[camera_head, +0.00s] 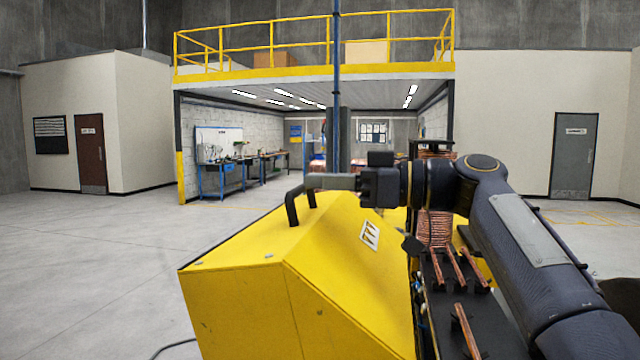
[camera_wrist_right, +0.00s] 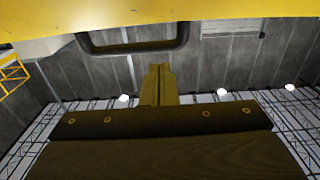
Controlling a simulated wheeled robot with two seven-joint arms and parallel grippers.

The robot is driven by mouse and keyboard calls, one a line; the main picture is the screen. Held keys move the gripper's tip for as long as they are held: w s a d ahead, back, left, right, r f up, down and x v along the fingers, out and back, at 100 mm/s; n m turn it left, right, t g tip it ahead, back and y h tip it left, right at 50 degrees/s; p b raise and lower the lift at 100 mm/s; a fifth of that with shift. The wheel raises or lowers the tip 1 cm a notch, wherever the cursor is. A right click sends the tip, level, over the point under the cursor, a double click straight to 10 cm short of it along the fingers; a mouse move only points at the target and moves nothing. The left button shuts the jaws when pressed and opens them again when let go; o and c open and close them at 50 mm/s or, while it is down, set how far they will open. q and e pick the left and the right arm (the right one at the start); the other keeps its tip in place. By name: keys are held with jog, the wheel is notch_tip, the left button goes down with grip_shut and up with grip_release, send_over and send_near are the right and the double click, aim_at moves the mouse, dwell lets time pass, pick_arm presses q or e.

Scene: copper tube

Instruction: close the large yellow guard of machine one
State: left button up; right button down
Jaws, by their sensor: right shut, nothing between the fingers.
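The large yellow guard (camera_head: 235,245) fills the lower middle of the head view, with a sloped face and a warning label. A black bar handle (camera_head: 292,208) stands on its top. My right gripper (camera_head: 312,183) is shut and empty, with its fingers pointing left at the height of the handle's upper part. In the right wrist view the shut fingers (camera_wrist_right: 158,72) point towards the handle (camera_wrist_right: 130,47), with a small gap between them in the picture. The guard's yellow edge (camera_wrist_right: 150,22) runs across the top there. My left gripper is not in view.
Copper tubes (camera_head: 466,330) lie on a black bed to the right of the guard, under my right arm. A copper coil stack (camera_head: 436,228) stands behind them. Open concrete floor (camera_head: 90,270) lies to the left. Workbenches (camera_head: 245,170) stand far back under a yellow-railed mezzanine.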

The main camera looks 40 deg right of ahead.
jog(key=shift+w+a+f, duration=0.25)
jog(key=shift+w+f, duration=0.05)
jog(key=shift+f, duration=0.1)
